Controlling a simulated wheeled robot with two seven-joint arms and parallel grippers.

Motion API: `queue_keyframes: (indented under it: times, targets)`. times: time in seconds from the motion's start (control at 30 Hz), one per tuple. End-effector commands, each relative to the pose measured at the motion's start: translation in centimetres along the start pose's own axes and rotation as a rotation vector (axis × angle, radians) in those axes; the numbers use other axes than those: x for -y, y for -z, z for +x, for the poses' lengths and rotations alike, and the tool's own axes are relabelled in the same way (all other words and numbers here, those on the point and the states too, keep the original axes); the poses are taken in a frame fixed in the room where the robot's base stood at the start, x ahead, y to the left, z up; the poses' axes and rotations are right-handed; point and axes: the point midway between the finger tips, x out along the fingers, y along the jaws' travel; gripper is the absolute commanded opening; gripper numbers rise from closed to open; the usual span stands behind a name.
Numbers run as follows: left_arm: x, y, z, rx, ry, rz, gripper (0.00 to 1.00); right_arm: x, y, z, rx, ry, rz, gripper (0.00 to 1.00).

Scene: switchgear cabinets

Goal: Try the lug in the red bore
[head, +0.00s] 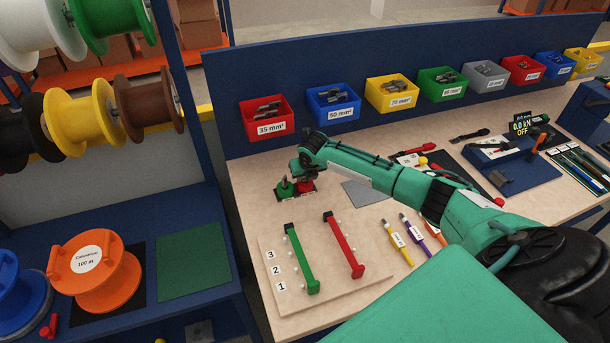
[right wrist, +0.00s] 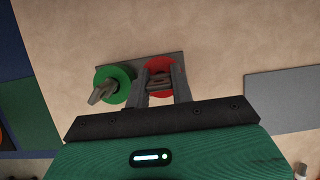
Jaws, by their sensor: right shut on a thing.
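My right gripper (right wrist: 162,88) is shut on a grey metal lug (right wrist: 160,79). It is right at the red bore (right wrist: 160,63), a red ring on a small dark plate (right wrist: 139,67). The fingers and lug cover much of the ring, and I cannot tell how deep the lug sits. Beside it on the left is a green ring (right wrist: 119,73) with another grey lug (right wrist: 103,91) leaning out of it. In the head view the gripper (head: 307,182) is over the red ring, and the green ring (head: 285,191) shows beside it. My left gripper is not in view.
Labelled bins, such as the red 35 mm² bin (head: 266,119), line the back of the bench. A board (head: 318,302) with a green bar (head: 300,258) and a red bar (head: 344,245) lies in front. A grey mat (head: 365,193) is to the right.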

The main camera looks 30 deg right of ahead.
Motion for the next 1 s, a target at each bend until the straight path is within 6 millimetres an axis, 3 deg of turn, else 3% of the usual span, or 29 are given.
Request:
queue_keyframes:
  times: [0.4, 0.43, 0.53, 1.0]
  targets:
    - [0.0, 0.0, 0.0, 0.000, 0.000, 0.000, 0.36, 0.0, 0.0, 0.0, 0.000, 0.000, 0.000, 0.01]
    - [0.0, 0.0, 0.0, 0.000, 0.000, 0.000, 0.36, 0.0, 0.0, 0.0, 0.000, 0.000, 0.000, 0.29]
    - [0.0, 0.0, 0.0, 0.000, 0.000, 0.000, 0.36, 0.0, 0.0, 0.0, 0.000, 0.000, 0.000, 0.49]
    - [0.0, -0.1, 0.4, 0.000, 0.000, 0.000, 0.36, 0.0, 0.0, -1.0, 0.001, 0.000, -0.001, 0.49]
